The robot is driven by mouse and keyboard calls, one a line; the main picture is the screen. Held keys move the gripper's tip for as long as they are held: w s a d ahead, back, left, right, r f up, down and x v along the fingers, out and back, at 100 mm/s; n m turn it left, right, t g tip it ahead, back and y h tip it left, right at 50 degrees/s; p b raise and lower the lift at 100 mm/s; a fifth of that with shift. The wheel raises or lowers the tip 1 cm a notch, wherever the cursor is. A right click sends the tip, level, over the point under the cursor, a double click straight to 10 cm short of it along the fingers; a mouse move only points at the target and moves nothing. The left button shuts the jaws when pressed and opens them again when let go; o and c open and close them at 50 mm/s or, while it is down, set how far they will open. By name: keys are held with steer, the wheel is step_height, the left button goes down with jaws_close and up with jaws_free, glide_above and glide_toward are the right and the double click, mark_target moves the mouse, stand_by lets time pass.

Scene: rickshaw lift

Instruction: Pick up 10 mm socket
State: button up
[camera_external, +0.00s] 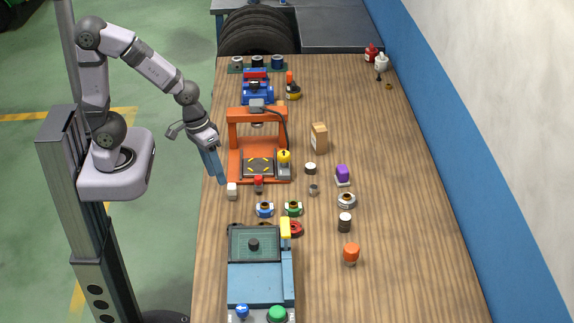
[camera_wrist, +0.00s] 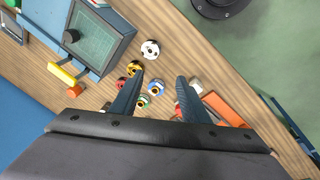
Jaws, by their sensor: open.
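No part carries a readable size mark, so I cannot tell for sure which one is the 10 mm socket. A small grey metallic cylinder (camera_external: 313,188) stands upright on the table, right of the orange press, and looks most like a socket. I cannot make out the cylinder there.
The orange press (camera_external: 277,115) stands close right of my gripper. Blue (camera_external: 265,209) and green (camera_external: 293,208) fittings and a blue machine (camera_external: 262,283) are in front. A purple-topped item (camera_external: 342,175), a dark jar (camera_external: 345,222) and an orange-capped item (camera_external: 351,253) stand farther right. The table's right side is clear.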

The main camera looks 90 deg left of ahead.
steer(key=w+f+n+t+b, duration=0.3)
steer(key=w+f+n+b, duration=0.3)
steer(key=w+n+b, duration=0.15)
steer(key=n+t+y+b, duration=0.2)
steer(key=n+t+b, duration=0.3)
steer(key=n+b, duration=1.1)
glide_toward(311, 187)
steer(key=shift+m, duration=0.35)
steer(key=d, duration=0.2)
steer(key=d+f, duration=0.1)
steer(key=d, duration=0.3)
steer(key=shift+s+d+f, duration=0.2)
steer(key=shift+s+f, duration=0.05)
steer(key=shift+s, duration=0.15)
steer(key=w+a+n+y+b, duration=0.1)
steer(key=n+b, duration=0.1)
steer(key=n, duration=0.1)
steer(key=w+a+f+n+t+b, duration=0.1)
steer(key=a+n+b, duration=0.1)
steer(key=b, duration=0.1)
steer(key=w+a+f+n+t+y+b, duration=0.1)
steer(key=n+b, duration=0.2)
steer(key=shift+a+f+n+y, duration=0.1)
steer(key=shift+a+n+y, duration=0.15)
steer(key=shift+n+y, duration=0.05)
steer(key=shift+w+a+n+y+b, duration=0.15)
steer(key=shift+a+n+y+b, duration=0.25)
steer(key=shift+n, duration=0.4)
steer(key=shift+x, duration=3.65)
steer(key=shift+d, duration=0.1)
